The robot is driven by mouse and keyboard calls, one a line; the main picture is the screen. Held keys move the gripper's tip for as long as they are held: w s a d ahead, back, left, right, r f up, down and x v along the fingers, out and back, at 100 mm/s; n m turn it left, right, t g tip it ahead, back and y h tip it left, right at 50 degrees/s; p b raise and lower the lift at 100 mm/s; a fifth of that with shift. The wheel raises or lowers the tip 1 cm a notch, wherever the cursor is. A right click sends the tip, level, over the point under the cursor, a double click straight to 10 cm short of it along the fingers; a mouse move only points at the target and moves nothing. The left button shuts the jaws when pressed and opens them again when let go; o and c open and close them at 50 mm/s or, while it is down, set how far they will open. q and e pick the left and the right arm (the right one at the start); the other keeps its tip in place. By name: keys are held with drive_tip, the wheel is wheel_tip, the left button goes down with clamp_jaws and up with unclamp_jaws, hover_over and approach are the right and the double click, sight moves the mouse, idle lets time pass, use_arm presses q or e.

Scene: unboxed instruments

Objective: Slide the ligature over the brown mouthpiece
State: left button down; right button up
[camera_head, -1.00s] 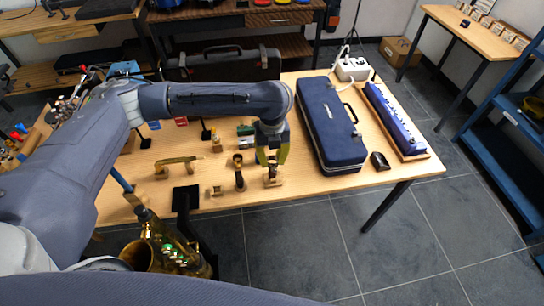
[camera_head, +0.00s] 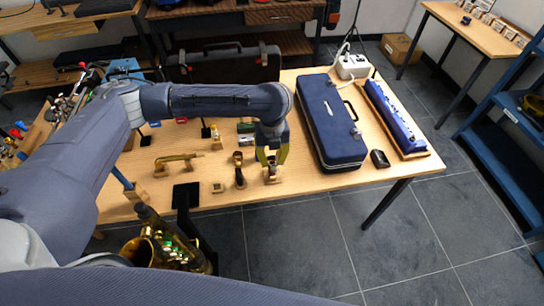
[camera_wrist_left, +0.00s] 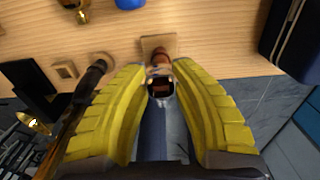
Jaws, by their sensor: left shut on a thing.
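The brown mouthpiece (camera_wrist_left: 160,57) stands on a small wooden block (camera_wrist_left: 151,43) near the table's front edge. The silvery ligature (camera_wrist_left: 153,79) is between the yellow fingers of my left gripper (camera_wrist_left: 161,92), which is shut on it. In the wrist view the ligature lines up with the mouthpiece's upper end, with dark brown inside its ring. I cannot tell how far around the mouthpiece it sits. In the head view my left gripper (camera_head: 271,160) points down just above the block, and its fingers hide most of the mouthpiece. My right gripper is not in view.
A black mouthpiece on a stand (camera_head: 239,170) is close to the left of the gripper. A small wooden block (camera_head: 218,187) and a brass neck (camera_head: 178,161) lie farther left. A blue case (camera_head: 331,120) stands to the right. The table's front edge is near.

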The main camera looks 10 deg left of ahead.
use_arm(q)
drive_tip(key=shift+f, duration=1.95)
idle(1.4)
drive_tip(key=c, duration=1)
unclamp_jaws()
drive_tip(key=shift+c, duration=0.2)
drive_tip(key=shift+r, duration=3)
